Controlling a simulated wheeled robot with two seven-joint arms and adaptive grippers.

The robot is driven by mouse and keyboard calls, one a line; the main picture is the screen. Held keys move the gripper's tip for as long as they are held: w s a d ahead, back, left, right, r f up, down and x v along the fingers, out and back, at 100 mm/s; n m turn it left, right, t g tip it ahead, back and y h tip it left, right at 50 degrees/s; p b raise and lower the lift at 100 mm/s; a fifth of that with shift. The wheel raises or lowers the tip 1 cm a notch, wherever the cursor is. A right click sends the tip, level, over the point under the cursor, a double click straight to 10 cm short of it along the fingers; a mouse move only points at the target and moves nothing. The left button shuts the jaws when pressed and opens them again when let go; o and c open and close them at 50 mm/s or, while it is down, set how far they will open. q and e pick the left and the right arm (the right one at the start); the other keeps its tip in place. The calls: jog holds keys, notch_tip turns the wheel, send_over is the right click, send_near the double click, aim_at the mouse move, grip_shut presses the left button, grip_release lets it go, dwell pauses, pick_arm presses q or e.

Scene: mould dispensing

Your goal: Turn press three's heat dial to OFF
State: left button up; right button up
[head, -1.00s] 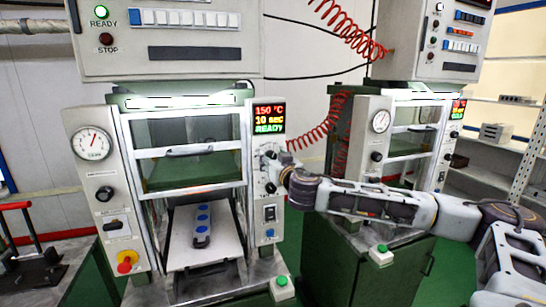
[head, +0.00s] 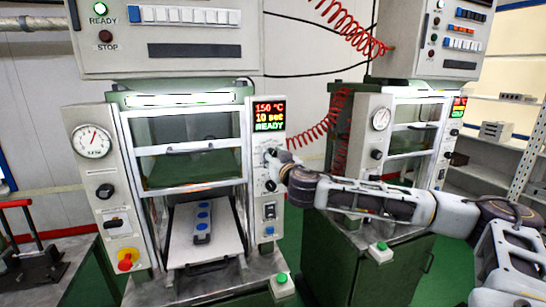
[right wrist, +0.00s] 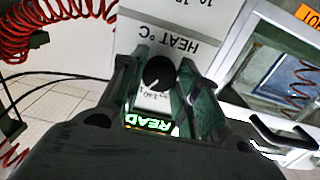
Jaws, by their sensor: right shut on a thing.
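My right gripper (head: 274,158) reaches in from the right to the right-hand panel of the nearer press (head: 187,189). In the right wrist view its two fingers (right wrist: 162,66) are shut on a round black heat dial (right wrist: 157,77), one on each side. A light mark on the dial points toward the lower left of that picture. The label "HEAT °C" (right wrist: 178,43) shows upside down next to the dial. The press display (head: 269,115) reads 150 °C, 10 sec, READY. In the head view the gripper mostly hides the dial. My left gripper is not in view.
A second press (head: 404,135) stands to the right, behind my right arm. Red coiled hoses (head: 318,130) hang between the presses. A tray (head: 219,246) with a blue-dotted mould (head: 203,222) lies in the nearer press. Green buttons (head: 282,280) sit at the front.

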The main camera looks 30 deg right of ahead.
jog(key=shift+f+n+b, duration=0.1)
jog(key=shift+n+b, duration=0.25)
jog(key=shift+n, duration=0.15)
jog(key=n, duration=1.9)
jog(key=shift+d+r+n+p, duration=0.15)
jog(key=shift+r+n+p, duration=0.15)
jog(key=shift+p, duration=0.05)
jog(key=shift+r+n, duration=0.15)
jog(key=shift+n, duration=1.45)
jog(key=o, duration=1.1)
jog(key=shift+c, duration=0.2)
